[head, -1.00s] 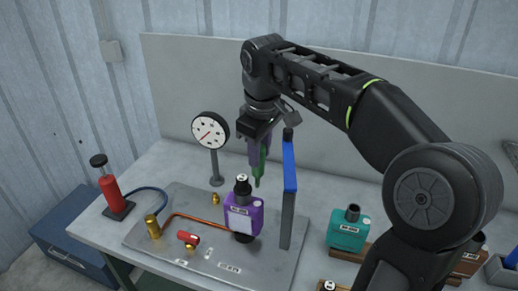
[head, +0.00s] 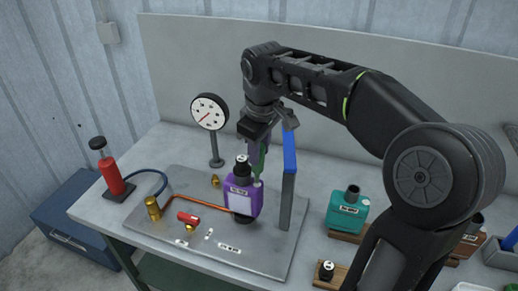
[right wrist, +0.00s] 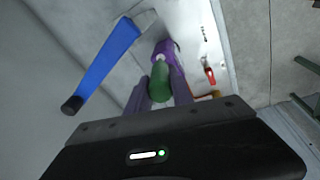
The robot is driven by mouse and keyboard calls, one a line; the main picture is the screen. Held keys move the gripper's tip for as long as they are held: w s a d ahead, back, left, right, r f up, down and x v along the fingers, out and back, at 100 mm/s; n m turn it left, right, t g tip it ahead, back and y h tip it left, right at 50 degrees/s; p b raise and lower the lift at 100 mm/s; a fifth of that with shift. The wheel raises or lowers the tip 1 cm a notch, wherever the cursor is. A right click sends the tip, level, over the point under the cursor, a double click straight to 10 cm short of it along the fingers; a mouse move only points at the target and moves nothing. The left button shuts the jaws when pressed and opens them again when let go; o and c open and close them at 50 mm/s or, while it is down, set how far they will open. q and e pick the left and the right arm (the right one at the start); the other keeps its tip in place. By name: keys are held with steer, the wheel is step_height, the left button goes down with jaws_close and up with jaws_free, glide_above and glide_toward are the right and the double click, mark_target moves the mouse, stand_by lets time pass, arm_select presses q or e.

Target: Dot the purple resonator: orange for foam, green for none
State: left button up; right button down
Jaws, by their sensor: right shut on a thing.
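The purple resonator (head: 243,199) stands upright on the grey plate, with a black neck on top and a white label on its front. It also shows in the right wrist view (right wrist: 166,47), partly hidden behind the marker. My right gripper (head: 257,149) is shut on a green marker (head: 258,164), which points down. The marker's lower end is at the pale spot on the resonator's right shoulder; I cannot tell whether it touches. In the right wrist view, the marker (right wrist: 159,82) sits between my fingers. No orange marker is discernible. My left gripper is out of view.
A dial gauge (head: 210,112), red pump (head: 109,172), copper pipe (head: 190,197) and red-handled valve (head: 188,218) are left. A teal resonator (head: 347,214) stands right.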

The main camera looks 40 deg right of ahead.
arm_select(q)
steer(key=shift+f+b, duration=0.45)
arm_select(e)
steer(key=shift+f, duration=0.6)
stand_by(1.4)
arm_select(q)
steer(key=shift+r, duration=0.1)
arm_select(e)
steer(key=shift+r, duration=0.15)
step_height(320, 180, up, 2)
steer(key=shift+p, duration=0.75)
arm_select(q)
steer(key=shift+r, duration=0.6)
arm_select(e)
steer(key=shift+r, duration=2.4)
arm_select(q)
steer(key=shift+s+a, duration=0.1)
